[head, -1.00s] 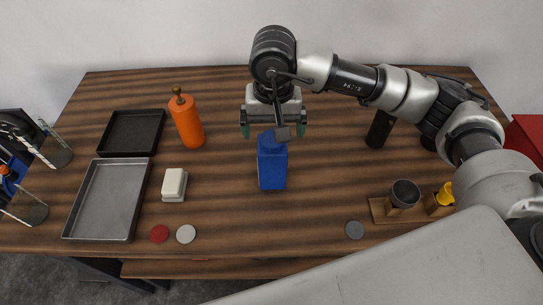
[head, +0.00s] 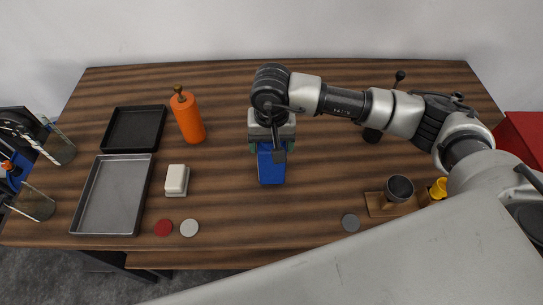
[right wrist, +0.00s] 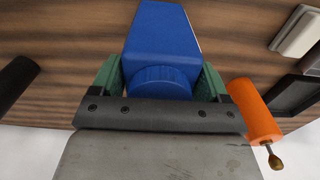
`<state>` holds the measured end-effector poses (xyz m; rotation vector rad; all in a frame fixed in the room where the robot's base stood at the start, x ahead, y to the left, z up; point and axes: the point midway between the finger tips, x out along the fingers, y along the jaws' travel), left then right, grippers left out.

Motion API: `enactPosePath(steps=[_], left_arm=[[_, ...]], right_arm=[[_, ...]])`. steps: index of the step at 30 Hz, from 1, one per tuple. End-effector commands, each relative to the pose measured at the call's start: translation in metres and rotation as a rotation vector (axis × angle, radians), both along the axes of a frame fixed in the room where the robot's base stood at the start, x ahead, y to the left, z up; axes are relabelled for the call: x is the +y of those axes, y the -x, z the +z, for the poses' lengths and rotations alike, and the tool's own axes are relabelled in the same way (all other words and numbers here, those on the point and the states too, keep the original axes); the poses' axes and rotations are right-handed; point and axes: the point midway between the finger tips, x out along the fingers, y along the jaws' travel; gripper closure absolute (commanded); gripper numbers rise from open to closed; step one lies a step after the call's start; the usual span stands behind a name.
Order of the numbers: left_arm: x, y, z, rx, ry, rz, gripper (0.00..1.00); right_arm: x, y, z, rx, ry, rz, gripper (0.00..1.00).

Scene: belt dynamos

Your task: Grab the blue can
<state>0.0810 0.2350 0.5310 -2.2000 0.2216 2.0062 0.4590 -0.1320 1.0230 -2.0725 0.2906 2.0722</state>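The blue can (head: 271,168) stands on the wooden table near its middle, a box-shaped body with a round ribbed cap. In the right wrist view the blue can (right wrist: 163,40) stands between the two green fingers. My right gripper (head: 272,148) comes down over its top, and its fingers (right wrist: 162,78) lie close against both sides, seemingly in contact. Part of the can's top is hidden by the gripper in the head view. I cannot make out my left gripper.
An orange bottle (head: 188,118) stands left of the can, near a black tray (head: 133,151) and a grey tray (head: 78,205). A white block (head: 176,180) is closer. A dark cup (head: 399,188) on a wooden holder and a dark grinder (head: 372,135) are right.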

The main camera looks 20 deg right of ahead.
Motion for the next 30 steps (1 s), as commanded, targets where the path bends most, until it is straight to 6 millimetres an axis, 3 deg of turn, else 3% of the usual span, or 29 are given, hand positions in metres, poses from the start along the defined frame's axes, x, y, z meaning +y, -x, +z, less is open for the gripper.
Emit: enactPosePath(steps=[2,12,23,30], left_arm=[[0.000,0.001,0.000,0.001,0.000,0.000,0.00],[0.000,0.001,0.000,0.002,-0.001,-0.001,0.00],[0.000,0.001,-0.003,0.002,0.000,0.000,0.00],[0.000,0.001,-0.018,0.001,0.000,0.000,0.00]], right_arm=[[0.000,0.000,0.000,0.000,0.000,0.000,0.37],[0.000,0.000,0.001,0.000,0.000,0.000,0.89],[0.000,-0.001,0.005,-0.003,-0.001,0.000,0.91],[0.000,-0.002,0.030,-0.008,-0.003,0.000,0.91]])
